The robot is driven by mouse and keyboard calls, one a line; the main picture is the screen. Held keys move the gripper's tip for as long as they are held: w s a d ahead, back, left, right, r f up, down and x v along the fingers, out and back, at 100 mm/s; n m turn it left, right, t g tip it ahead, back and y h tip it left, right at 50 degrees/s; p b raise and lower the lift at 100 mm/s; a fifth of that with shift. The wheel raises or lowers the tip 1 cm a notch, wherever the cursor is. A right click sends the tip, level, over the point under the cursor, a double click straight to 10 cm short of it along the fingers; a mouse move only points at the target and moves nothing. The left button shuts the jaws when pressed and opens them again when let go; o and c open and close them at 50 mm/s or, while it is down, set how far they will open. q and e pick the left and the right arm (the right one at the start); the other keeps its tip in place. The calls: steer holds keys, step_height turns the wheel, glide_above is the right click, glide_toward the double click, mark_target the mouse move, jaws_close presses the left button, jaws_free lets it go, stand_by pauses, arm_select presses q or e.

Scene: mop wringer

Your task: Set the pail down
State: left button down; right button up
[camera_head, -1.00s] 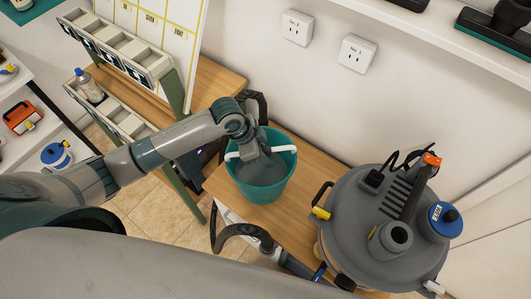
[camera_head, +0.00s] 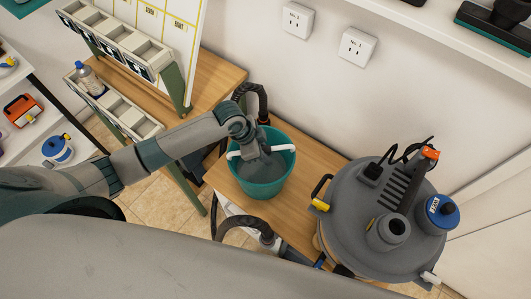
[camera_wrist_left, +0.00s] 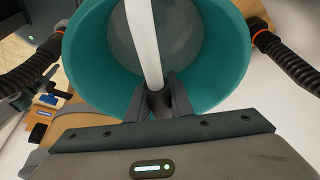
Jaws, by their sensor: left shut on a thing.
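The teal pail (camera_head: 262,183) is at the wooden bench (camera_head: 318,160), left of the grey vacuum drum. Its white handle (camera_head: 282,149) spans the top. My left gripper (camera_head: 262,156) is shut on the handle from above. In the left wrist view the gripper (camera_wrist_left: 158,100) closes on the white handle (camera_wrist_left: 143,40), with the teal pail (camera_wrist_left: 85,45) open beneath it. The pail looks upright with its base over the bench top; I cannot tell whether it touches. My right gripper is not in view.
A large grey vacuum drum (camera_head: 375,215) with hose port and blue-capped part stands right of the pail. A black hose (camera_head: 245,222) loops in front and behind. Wall sockets (camera_head: 358,47) are above. A rack with trays (camera_head: 125,45) stands at left.

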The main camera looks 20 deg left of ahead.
arm_select(q)
steer(key=c, duration=1.6)
jaws_free()
steer(key=b+v, duration=0.2)
steer(key=v, duration=1)
steer(key=shift+s, duration=0.1)
